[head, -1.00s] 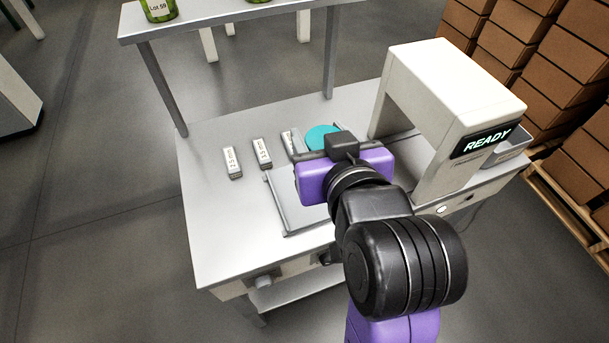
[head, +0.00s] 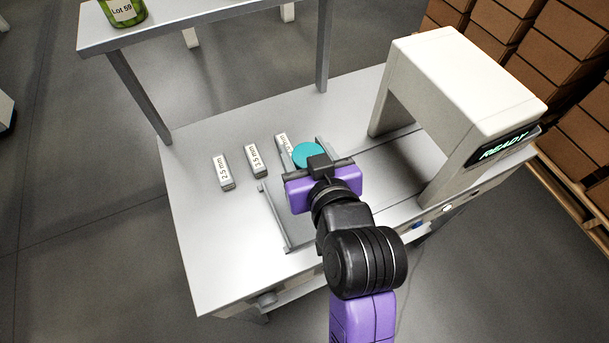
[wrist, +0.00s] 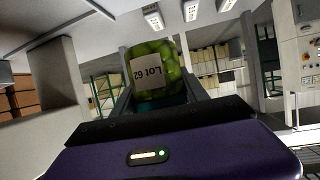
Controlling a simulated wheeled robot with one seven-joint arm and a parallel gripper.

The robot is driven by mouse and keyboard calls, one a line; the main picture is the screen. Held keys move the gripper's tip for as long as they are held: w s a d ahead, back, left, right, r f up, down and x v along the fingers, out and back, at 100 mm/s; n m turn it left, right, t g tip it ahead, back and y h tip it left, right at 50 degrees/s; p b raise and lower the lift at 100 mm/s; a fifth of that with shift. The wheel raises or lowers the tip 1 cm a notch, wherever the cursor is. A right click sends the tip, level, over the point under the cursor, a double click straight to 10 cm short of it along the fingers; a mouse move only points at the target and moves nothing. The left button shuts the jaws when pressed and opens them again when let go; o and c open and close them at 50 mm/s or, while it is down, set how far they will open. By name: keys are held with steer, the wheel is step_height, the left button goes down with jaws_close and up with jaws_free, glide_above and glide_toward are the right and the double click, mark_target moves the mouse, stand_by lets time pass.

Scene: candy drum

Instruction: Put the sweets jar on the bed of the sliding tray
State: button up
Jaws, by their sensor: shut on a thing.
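The sweets jar shows its teal lid (head: 308,155) in the head view, just beyond my gripper (head: 319,172). In the wrist view the jar (wrist: 172,70) holds green sweets, has a white "Lot 62" label and sits between the two fingers. My gripper is shut on it. The sliding tray (head: 272,220) is a grey frame on the table, left of and partly under my gripper and arm. The jar appears over or near the tray's far end. My gripper hides the jar's base, so I cannot tell whether it touches the tray.
A white scanner arch (head: 455,85) reading "READY" stands over the rails at right. Several small labelled blocks (head: 222,171) lie left of and behind the tray. A raised shelf (head: 200,25) carries another green jar (head: 122,10), "Lot 59". The table's left front (head: 215,260) is clear.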

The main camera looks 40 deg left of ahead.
step_height(320, 180, down, 9)
steer(key=shift+f, duration=0.2)
stand_by(0.3)
steer(key=shift+f, duration=0.15)
steer(key=o, duration=1.5)
steer(key=shift+c, duration=0.2)
steer(key=b+v, duration=0.1)
steer(key=v, duration=1.1)
steer(key=shift+d, duration=0.1)
